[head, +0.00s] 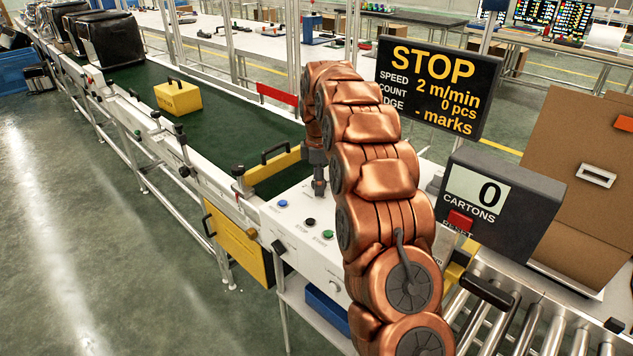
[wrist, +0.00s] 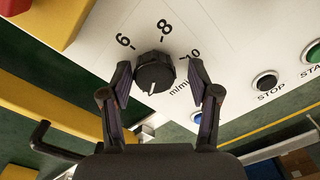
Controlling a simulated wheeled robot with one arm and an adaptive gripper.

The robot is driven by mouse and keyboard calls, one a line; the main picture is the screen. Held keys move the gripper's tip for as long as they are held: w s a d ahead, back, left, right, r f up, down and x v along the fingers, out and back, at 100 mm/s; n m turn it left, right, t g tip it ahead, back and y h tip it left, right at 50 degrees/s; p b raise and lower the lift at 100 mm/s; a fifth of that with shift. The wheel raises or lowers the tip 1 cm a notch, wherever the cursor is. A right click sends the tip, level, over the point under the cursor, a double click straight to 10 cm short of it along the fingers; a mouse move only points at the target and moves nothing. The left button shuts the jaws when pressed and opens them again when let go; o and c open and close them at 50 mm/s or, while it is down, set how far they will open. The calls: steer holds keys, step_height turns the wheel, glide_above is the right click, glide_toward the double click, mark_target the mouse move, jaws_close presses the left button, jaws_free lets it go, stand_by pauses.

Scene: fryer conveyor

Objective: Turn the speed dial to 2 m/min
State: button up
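The speed dial (wrist: 154,72) is a round black knob with a white pointer line on a white panel. In the wrist view its pointer faces down towards my gripper, away from the visible marks 6, 8 and 10. My gripper (wrist: 160,72) is open, with a finger on each side of the dial and a clear gap at the right finger. In the head view my gripper (head: 319,186) points down at the panel; the dial cannot be made out there. The display (head: 438,88) reads STOP, speed 2 m/min, count 0 pcs.
Blue, black and green buttons (head: 328,235) sit on the panel near my gripper. A yellow case (head: 178,97) lies on the green conveyor belt (head: 225,110). A carton counter (head: 500,203) reading 0 with a red reset button stands right of my arm, above rollers.

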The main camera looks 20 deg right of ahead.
steer(key=shift+d+r, duration=0.1)
steer(key=shift+d, duration=0.05)
steer(key=shift+r, duration=0.25)
step_height(320, 180, up, 9)
steer(key=shift+w+f, duration=0.1)
steer(key=shift+f, duration=0.05)
step_height(320, 180, up, 3)
steer(key=shift+f, duration=0.2)
stand_by(0.8)
